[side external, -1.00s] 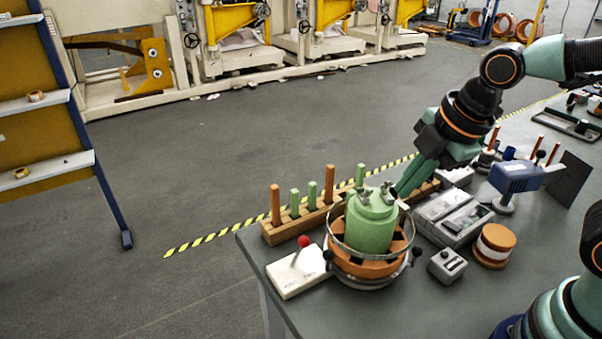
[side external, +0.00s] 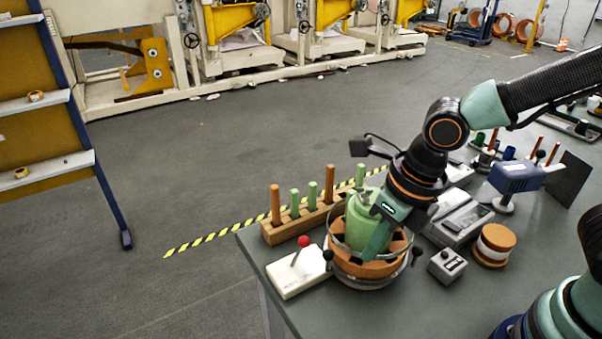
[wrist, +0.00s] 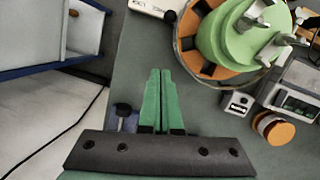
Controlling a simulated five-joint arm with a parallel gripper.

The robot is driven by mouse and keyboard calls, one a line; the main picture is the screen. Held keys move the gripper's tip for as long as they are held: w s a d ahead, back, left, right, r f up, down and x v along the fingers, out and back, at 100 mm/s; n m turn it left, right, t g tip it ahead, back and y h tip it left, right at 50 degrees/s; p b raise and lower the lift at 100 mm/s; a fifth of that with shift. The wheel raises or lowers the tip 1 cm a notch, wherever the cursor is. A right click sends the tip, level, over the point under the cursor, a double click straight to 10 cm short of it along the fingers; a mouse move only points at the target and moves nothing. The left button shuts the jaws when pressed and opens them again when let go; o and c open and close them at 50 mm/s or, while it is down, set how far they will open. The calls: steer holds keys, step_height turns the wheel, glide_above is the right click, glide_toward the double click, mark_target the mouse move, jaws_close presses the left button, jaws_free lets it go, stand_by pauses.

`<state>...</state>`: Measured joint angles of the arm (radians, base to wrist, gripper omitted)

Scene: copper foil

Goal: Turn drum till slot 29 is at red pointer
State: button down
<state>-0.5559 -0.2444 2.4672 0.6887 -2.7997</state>
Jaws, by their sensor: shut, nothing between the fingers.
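The drum is an orange slotted ring (side external: 352,267) with a green stepped cylinder (side external: 357,222) on top, inside a clear rim. It also shows at the upper right of the wrist view (wrist: 248,40), with grey metal clamps on the green top. I cannot read any slot numbers, and I cannot make out a red pointer. My gripper (side external: 371,252) has its green fingers pointing down across the near side of the drum in the side view. In the wrist view the fingertips (wrist: 161,72) are together and empty, left of and apart from the drum in the picture.
A white lever box (side external: 297,272) with a red knob stands left of the drum. A wooden rack (side external: 275,235) with upright pegs is behind. A small grey switch box (side external: 446,266) and an orange-and-white spool (side external: 494,245) stand right. The table's left edge is close.

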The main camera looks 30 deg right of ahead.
mark_target(332, 257)
steer(key=x, duration=0.9)
steer(key=shift+w+d+f, duration=0.2)
steer(key=shift+d, duration=0.2)
steer(key=w, duration=0.3)
steer(key=shift+w+a, duration=0.1)
steer(key=shift+a, duration=0.25)
steer(key=shift+w+r, duration=0.1)
steer(key=shift+w, duration=0.35)
steer(key=shift+w+a, duration=0.2)
steer(key=shift+w, duration=1.65)
steer(key=shift+w+d+m, duration=0.1)
steer(key=shift+w+m, duration=0.35)
steer(key=shift+m, duration=0.15)
steer(key=shift+w, duration=0.15)
